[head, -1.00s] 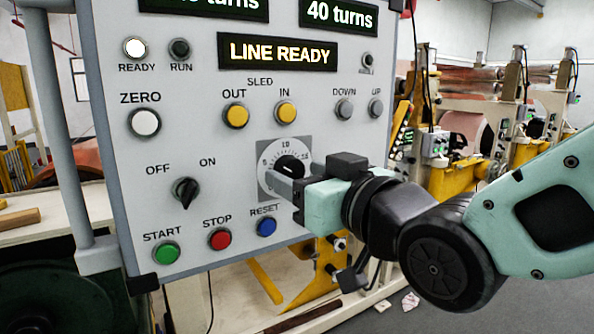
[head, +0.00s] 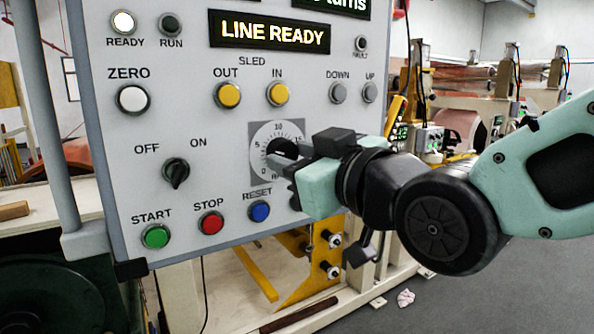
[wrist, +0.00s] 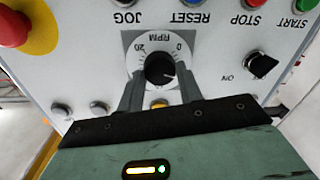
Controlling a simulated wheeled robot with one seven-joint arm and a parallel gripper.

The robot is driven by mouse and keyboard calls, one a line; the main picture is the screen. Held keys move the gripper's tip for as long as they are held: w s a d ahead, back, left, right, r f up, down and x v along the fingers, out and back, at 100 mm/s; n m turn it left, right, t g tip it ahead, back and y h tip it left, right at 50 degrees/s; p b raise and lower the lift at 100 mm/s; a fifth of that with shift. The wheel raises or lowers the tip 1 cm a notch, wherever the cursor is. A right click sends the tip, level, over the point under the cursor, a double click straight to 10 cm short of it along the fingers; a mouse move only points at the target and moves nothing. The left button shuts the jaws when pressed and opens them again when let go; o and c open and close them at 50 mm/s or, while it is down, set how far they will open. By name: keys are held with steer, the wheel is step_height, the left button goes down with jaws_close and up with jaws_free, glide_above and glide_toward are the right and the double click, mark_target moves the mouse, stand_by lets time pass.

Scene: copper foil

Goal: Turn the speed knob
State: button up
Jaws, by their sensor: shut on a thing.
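The speed knob (head: 284,148) is a round black knob on a white RPM dial (head: 265,136) on a grey plate, low on the right of the panel. In the wrist view the knob (wrist: 160,68) appears upside down, with a white pointer line toward its lower right. My gripper (head: 287,161) reaches in from the right at the knob. In the wrist view my gripper (wrist: 160,78) has one dark finger on each side of the knob and is shut on it. In the head view the gripper hides the dial's lower right part.
Close by are the blue RESET button (head: 260,211), red STOP button (head: 211,223), green START button (head: 155,236) and black OFF/ON switch (head: 176,172). A red emergency button (wrist: 14,27) shows in the wrist view. The display (head: 269,34) reads LINE READY.

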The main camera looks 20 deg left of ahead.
steer(key=n+b, duration=0.5)
steer(key=n, duration=0.1)
steer(key=shift+f+h, duration=0.1)
steer(key=shift+h, duration=0.2)
steer(key=n+b, duration=0.1)
steer(key=n, duration=0.2)
steer(key=shift+r+n+t+h, duration=0.2)
steer(key=shift+n+t+h, duration=0.1)
steer(key=shift+n, duration=1.3)
steer(key=shift+s, duration=0.1)
steer(key=o, duration=1)
